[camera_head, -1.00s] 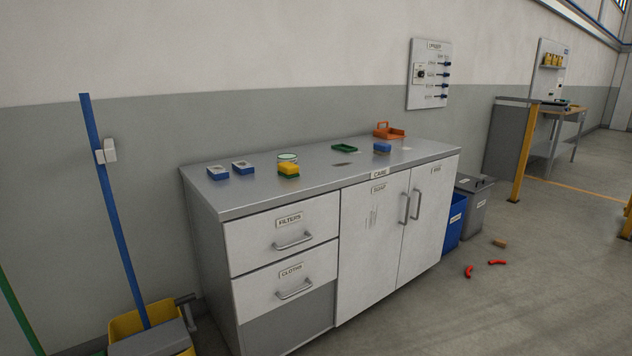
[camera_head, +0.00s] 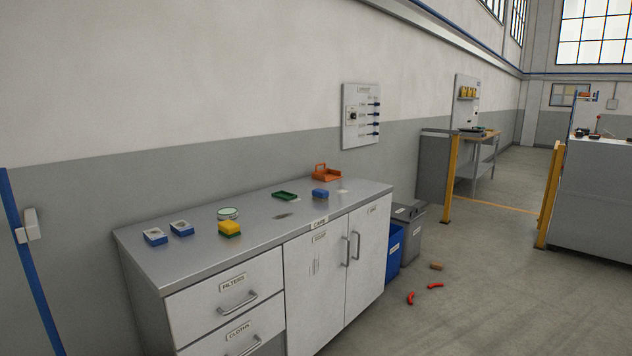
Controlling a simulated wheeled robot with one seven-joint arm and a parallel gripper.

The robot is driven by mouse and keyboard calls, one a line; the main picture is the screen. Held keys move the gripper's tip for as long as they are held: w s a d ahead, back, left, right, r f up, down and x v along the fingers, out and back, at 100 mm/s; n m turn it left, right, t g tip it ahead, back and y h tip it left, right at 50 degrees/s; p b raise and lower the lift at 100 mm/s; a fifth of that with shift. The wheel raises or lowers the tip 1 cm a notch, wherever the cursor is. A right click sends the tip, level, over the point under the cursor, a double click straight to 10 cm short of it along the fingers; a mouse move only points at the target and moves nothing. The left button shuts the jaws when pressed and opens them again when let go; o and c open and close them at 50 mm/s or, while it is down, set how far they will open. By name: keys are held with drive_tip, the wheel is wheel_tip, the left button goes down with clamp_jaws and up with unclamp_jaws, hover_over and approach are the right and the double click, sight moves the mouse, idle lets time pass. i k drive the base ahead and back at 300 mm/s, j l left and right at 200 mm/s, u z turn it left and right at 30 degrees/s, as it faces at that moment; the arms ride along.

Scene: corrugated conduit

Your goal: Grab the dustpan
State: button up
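An orange dustpan (camera_head: 326,174) with a raised handle sits at the far right back of the grey cabinet top (camera_head: 262,236), near the wall. It looks upright and nothing covers it. My gripper is not in the head view.
Bins (camera_head: 406,233) stand at the cabinet's right end. Red pieces (camera_head: 410,298) lie on the floor; the floor farther right is open.

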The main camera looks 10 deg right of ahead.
sight(326, 175)
drive_tip(key=l+z, duration=0.4)
drive_tip(key=i+l+z, duration=0.1)
drive_tip(key=l+z, duration=0.25)
drive_tip(key=i+l+z, duration=0.45)
drive_tip(key=i+l, duration=0.7)
drive_tip(key=i, duration=0.15)
drive_tip(key=i+u, duration=0.5)
drive_tip(key=i, duration=0.25)
drive_tip(key=i+l+u, duration=0.2)
drive_tip(key=i+u, duration=0.25)
drive_tip(key=i, duration=0.3)
